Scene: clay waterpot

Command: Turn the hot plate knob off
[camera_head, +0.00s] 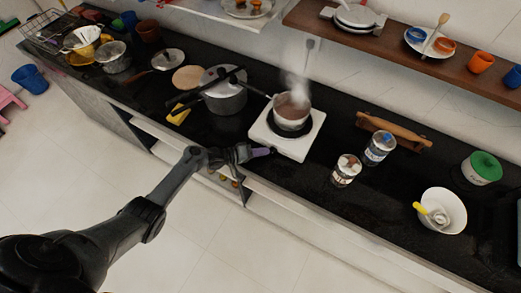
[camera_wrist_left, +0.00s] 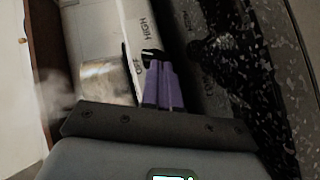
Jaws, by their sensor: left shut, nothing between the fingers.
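The white hot plate (camera_head: 296,148) sits on the black counter, with a steaming saucepan (camera_head: 291,118) on its burner. My left gripper (camera_head: 266,152) is at the hot plate's front left edge. In the left wrist view the purple fingers (camera_wrist_left: 161,66) are shut together with nothing between them. Their tips are at a small black knob (camera_wrist_left: 151,53) on the white front panel, partly hidden behind them; I cannot tell if they touch it. HIGH and OFF are printed beside the knob. The knob's exact setting cannot be read. My right gripper is not in view.
A lidded grey pot (camera_head: 225,97) stands left of the hot plate. Two jars (camera_head: 346,170) (camera_head: 380,148) and a wooden rack (camera_head: 394,129) are to the right. A white bowl (camera_head: 443,211) is farther right. Open floor lies in front of the counter.

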